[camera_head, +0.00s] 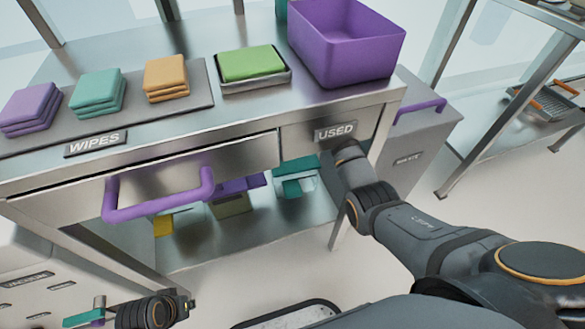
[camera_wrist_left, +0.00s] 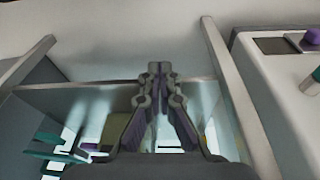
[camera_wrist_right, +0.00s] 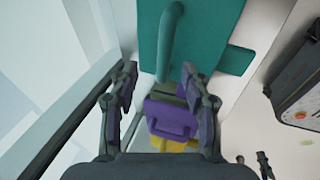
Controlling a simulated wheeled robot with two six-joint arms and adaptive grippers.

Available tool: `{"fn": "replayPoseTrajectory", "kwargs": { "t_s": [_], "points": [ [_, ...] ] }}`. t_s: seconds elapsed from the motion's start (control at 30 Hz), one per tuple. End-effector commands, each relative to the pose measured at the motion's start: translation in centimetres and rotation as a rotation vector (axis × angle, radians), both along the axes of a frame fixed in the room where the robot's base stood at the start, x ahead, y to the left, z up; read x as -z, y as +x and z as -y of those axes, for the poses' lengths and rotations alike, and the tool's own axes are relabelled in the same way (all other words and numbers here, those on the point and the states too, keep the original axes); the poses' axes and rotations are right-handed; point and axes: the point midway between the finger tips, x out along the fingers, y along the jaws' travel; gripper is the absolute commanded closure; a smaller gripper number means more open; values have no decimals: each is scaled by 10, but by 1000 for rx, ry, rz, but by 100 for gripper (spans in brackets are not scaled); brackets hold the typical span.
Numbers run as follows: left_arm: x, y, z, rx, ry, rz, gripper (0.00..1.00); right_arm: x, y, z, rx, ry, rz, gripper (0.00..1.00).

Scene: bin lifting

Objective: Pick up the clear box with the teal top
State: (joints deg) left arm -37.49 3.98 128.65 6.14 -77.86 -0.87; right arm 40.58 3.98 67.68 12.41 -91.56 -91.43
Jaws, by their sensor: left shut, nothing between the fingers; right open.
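A box with a teal top (camera_head: 295,177) stands on the lower shelf under the table in the head view, partly hidden by the tabletop. In the right wrist view a teal lid with a raised handle (camera_wrist_right: 205,38) fills the top, close to my right gripper. My right gripper (camera_wrist_right: 163,82) is open, its fingers apart below the lid, with nothing held. In the head view its fingers are hidden behind the table. My left gripper (camera_head: 188,303) is low at the bottom left. Its fingers are shut and empty in the left wrist view (camera_wrist_left: 160,70).
A purple-topped box (camera_head: 233,195) and a yellow item (camera_head: 162,225) share the shelf. The table's drawer has a purple handle (camera_head: 160,205). A purple bin (camera_head: 345,45) and several folded wipes (camera_head: 97,90) sit on top. Open floor lies to the right.

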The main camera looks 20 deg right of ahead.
Motion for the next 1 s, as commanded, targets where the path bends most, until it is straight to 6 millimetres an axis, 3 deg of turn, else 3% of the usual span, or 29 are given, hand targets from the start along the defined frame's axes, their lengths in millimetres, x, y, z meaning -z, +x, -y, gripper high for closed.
{"fn": "replayPoseTrajectory", "kwargs": {
  "t_s": [0.03,0.1,0.37,0.63,1.0],
  "points": [
    [9,0,2,0,-7,14,100,14,2,-2,-1,1,-2,52],
    [14,1,3,-1,-15,37,100,23,6,-4,0,1,-1,52],
    [18,4,6,-2,-25,68,100,33,9,-7,-1,1,1,52],
    [43,9,14,-14,-65,181,100,76,15,-21,0,1,0,52],
    [42,10,15,-16,-72,205,100,79,17,-22,-1,0,1,52]
  ]
}}
